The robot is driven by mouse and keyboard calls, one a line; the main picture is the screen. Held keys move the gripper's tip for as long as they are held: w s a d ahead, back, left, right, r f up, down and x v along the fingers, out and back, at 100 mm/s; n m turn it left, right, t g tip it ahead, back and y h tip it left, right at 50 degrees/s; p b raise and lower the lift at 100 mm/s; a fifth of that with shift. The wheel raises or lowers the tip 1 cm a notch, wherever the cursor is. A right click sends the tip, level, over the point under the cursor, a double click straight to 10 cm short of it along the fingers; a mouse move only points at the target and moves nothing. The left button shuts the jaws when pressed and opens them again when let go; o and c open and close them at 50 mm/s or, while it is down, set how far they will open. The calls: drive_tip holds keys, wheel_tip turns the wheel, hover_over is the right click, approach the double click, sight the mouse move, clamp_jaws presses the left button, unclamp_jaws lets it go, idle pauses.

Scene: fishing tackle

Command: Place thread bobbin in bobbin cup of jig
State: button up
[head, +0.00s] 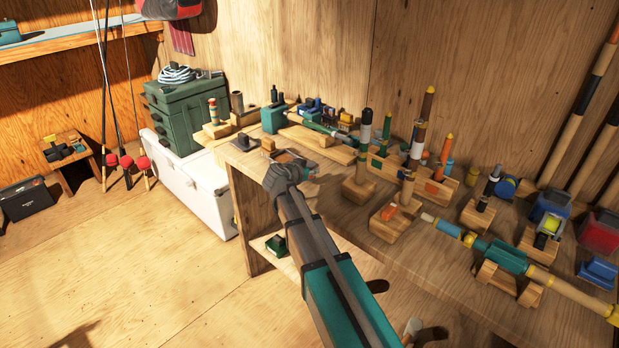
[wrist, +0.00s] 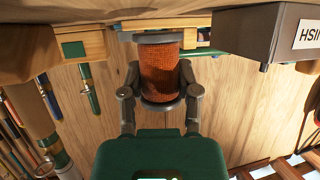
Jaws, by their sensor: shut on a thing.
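A thread bobbin (wrist: 160,72) with orange-brown thread and grey end flanges shows in the wrist view. My gripper (wrist: 160,92) is shut on it, one finger at each side. In the head view my gripper (head: 285,172) is over the near left part of the workbench; the bobbin cannot be made out there. I cannot tell for sure which fixture is the jig or where its bobbin cup is.
The workbench (head: 385,228) is crowded with rod parts, wooden stands and tools at the back and right. A long teal rod piece (head: 495,252) lies on stands at the right. A labelled grey box (wrist: 265,35) is close beside the bobbin in the wrist view.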

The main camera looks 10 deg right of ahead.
drive_tip(key=shift+f+b, duration=0.4)
drive_tip(key=shift+f, duration=0.3)
drive_tip(key=shift+f, duration=0.2)
drive_tip(key=o, duration=1)
drive_tip(key=shift+o, duration=0.2)
drive_tip(key=p+v, duration=0.5)
drive_tip(key=v, duration=0.9)
drive_tip(key=shift+w+r, duration=0.2)
drive_tip(key=shift+r, duration=0.05)
